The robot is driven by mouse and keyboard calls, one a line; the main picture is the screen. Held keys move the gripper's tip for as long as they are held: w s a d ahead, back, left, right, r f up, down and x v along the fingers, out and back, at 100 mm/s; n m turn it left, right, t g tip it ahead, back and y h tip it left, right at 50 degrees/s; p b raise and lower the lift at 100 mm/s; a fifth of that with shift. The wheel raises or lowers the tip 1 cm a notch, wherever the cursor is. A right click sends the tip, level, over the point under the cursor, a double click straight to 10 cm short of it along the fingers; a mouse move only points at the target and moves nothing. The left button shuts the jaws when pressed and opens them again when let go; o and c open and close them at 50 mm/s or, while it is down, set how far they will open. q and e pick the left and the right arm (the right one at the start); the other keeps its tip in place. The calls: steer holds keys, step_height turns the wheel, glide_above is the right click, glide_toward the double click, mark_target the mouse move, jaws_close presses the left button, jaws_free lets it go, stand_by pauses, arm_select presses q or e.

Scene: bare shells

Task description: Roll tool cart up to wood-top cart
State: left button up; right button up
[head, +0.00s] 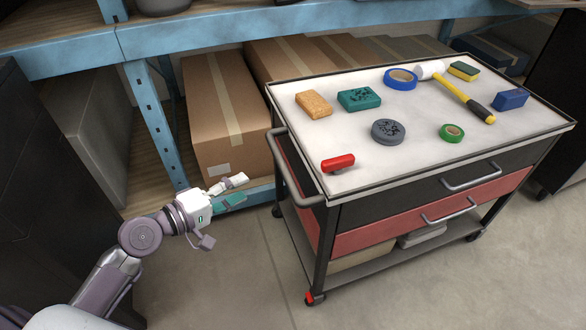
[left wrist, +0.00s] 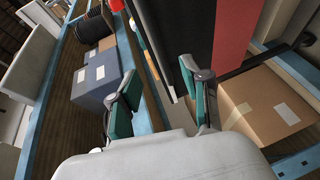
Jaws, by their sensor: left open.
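The tool cart (head: 345,212) stands at the middle right of the head view, with a pale top, black and red drawers, and castors. Its side handle (head: 290,170) is a grey bar on the left end. My left gripper (head: 236,190) is open and empty, left of this handle and apart from it. In the left wrist view its two green-padded fingers (left wrist: 163,95) are spread, with a black and red body, seemingly the cart, beyond them. A dark wheeled unit (head: 562,75) is cut off at the right edge; I cannot tell whether it is the wood-top cart. My right gripper is not in view.
On the cart top lie a yellow-handled hammer (head: 462,96), blue tape (head: 400,79), green tape (head: 451,132), a red object (head: 338,162) and several blocks. A blue shelf rack (head: 240,40) with cardboard boxes (head: 222,105) stands behind. Floor (head: 245,275) is clear in front.

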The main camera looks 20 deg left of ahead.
mark_target(280, 168)
arm_select(q)
steer(key=x, duration=1.2)
steer(key=shift+w+d+r, duration=0.1)
steer(key=shift+d+r, duration=0.1)
steer(key=shift+d, duration=0.05)
steer(key=shift+w+d+f, duration=0.1)
steer(key=shift+w+d, duration=0.15)
steer(key=shift+w, duration=0.3)
jaws_close()
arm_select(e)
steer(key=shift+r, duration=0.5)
